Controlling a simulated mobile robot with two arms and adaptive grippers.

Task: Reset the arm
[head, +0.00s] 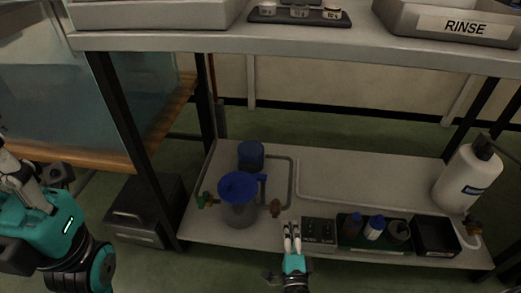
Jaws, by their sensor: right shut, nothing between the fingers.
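My right gripper (292,238) comes up from the bottom middle of the head view. Its two pale fingers are together with nothing between them. It shows in front of the lower shelf (360,180), beside a dark block with small markings (319,231). My left arm (45,220), teal and black, is at the left edge; its gripper is not clearly visible. A clear cylinder with a blue lid (239,188) stands on the lower shelf, left of my right gripper and apart from it.
A blue container (251,155) stands behind the cylinder. A rack of small bottles (372,229), a black bin (435,236) and a white jug (468,178) are to the right. The upper shelf (300,42) overhangs, carrying a RINSE tray (450,24). The shelf's back middle is clear.

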